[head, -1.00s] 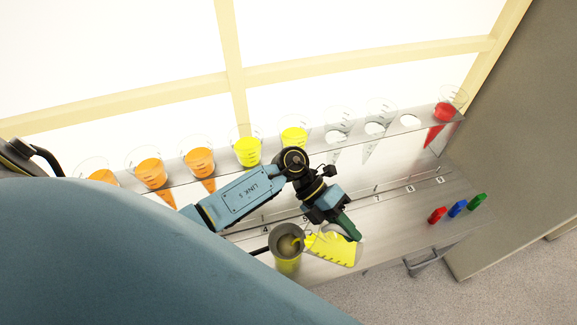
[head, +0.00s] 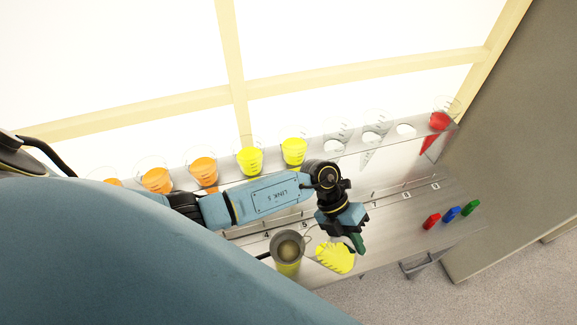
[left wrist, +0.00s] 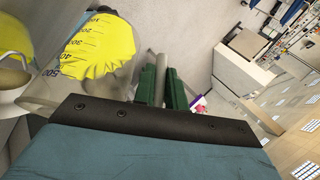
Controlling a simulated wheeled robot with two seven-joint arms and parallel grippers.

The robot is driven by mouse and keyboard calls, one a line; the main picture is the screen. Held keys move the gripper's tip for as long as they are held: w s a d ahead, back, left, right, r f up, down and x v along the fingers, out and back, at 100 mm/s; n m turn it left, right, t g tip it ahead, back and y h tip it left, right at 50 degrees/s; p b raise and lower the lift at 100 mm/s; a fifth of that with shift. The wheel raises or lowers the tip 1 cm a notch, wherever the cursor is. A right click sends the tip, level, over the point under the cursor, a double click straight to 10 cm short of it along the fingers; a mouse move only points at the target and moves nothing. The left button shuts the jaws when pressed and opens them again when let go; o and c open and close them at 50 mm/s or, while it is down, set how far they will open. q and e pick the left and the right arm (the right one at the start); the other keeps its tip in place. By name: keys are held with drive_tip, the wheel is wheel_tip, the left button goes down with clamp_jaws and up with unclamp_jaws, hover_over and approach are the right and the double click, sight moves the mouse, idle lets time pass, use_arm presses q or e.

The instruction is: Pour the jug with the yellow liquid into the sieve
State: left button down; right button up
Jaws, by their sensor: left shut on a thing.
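The jug with yellow liquid (head: 335,257) is in my left gripper (head: 357,243), just right of the sieve in the head view. The gripper's green fingers (left wrist: 160,88) are shut on the jug's handle. In the left wrist view the jug (left wrist: 98,50) shows black scale marks and yellow liquid inside. The round grey sieve (head: 288,246) sits on top of a container with yellow liquid (head: 288,268). No stream shows between jug and sieve. The jug's exact tilt is hard to tell. My right gripper is out of view.
A raised rack (head: 225,181) behind my left arm holds several cones with orange, yellow and red liquid, some empty. Red (head: 431,222), blue (head: 452,213) and green (head: 471,207) small pieces stand at the right of the numbered metal counter (head: 385,235).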

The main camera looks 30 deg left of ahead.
use_arm(q)
drive_tip(key=shift+w+d+y, duration=0.3)
drive_tip(key=shift+d+y, duration=0.2)
drive_tip(key=shift+y, duration=0.1)
drive_tip(key=w+d+f+n+g+y+b, duration=0.1)
drive_tip(key=w+d+f+g+y+b, duration=0.1)
drive_tip(key=d+f+y+b, duration=0.4)
drive_tip(key=y+b, duration=0.1)
drive_tip(key=b, duration=0.2)
drive_tip(key=shift+d+n, duration=0.15)
drive_tip(key=shift+n, duration=0.25)
idle(4.5)
